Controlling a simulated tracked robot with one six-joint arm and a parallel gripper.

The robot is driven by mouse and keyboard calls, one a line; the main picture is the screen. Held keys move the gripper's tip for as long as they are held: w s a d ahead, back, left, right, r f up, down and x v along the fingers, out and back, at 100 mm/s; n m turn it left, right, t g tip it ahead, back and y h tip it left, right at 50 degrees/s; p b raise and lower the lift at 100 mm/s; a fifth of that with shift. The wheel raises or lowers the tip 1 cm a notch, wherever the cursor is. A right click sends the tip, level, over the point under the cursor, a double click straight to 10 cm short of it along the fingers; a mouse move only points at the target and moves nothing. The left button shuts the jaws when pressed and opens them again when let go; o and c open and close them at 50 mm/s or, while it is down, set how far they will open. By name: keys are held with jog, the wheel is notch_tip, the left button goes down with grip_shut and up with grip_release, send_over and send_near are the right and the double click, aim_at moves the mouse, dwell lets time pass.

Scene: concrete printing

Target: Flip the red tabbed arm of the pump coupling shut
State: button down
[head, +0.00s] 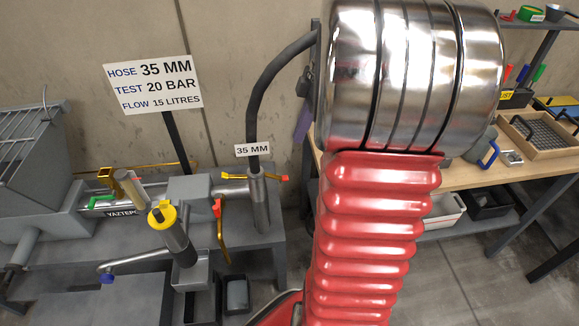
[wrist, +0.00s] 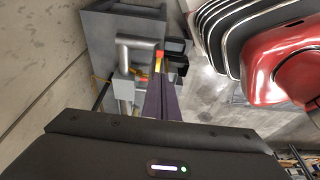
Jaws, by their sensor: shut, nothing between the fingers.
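The pump coupling (head: 240,188) is a grey pipe joint on the pump, in the left half of the head view, where the dark hose (head: 262,100) comes down to it. A second orange-red tipped lever (head: 270,178) sticks out to the right of the hose end. My gripper (head: 299,135) points down above and right of the coupling, its purple fingers together and empty. In the wrist view the fingers (wrist: 161,82) cover part of the coupling; a red tab (wrist: 159,55) shows just beyond their tips.
A sign (head: 153,84) on a post stands behind the pump. A yellow-capped cylinder (head: 170,225) stands left of the coupling. A wooden bench (head: 470,172) with tools and trays is at right. My large red and chrome arm links block the middle of the head view.

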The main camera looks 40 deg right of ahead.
dwell(0.3)
send_near(285, 178)
jog(key=x, duration=0.5)
jog(key=shift+w+a+f, duration=0.1)
jog(key=shift+w+f, duration=0.05)
jog(key=shift+f, duration=0.45)
dwell(0.3)
